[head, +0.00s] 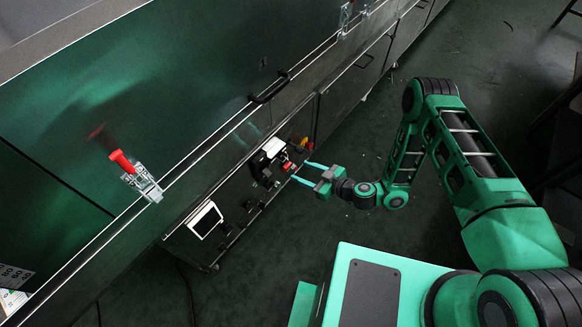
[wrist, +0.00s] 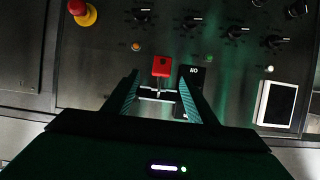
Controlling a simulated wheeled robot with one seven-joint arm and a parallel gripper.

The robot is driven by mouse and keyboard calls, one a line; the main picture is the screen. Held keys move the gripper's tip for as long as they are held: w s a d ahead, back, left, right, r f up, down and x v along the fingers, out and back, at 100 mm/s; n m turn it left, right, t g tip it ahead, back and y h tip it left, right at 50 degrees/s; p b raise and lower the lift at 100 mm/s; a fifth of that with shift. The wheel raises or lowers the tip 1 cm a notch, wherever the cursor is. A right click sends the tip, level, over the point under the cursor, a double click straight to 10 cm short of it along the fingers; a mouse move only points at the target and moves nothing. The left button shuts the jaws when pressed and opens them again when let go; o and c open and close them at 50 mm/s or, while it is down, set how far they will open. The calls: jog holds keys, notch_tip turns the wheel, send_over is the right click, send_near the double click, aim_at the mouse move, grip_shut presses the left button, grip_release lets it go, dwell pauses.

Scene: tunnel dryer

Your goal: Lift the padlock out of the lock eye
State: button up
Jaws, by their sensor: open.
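The red padlock (wrist: 162,66) sits at the dark control panel in the wrist view, beside a black plate with white lettering (wrist: 193,72). A thin pale metal part shows just below the padlock; I cannot make out how it passes through the lock eye. In the head view a small red spot (head: 287,166) on the panel looks like the padlock. My gripper (head: 302,171) is open, pointing at the panel. In the wrist view its two fingers (wrist: 160,83) stand left and right of the padlock's lower part, with gaps; I cannot tell whether the tips reach its depth.
A red and yellow emergency button (wrist: 83,12) is at upper left in the wrist view. Several black knobs (wrist: 235,32) and a white screen (wrist: 277,104) are on the right. A red-handled clamp (head: 122,162) is on the green housing. The floor (head: 345,130) beside the panel is clear.

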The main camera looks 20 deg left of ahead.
aim_at(289, 167)
jog(key=x, duration=0.8)
jog(key=shift+w+a+f, duration=0.1)
jog(key=shift+w+a, duration=0.05)
jog(key=shift+a, duration=0.2)
jog(key=c, duration=1.2)
jog(key=o, duration=0.4)
jog(key=shift+c, duration=0.9)
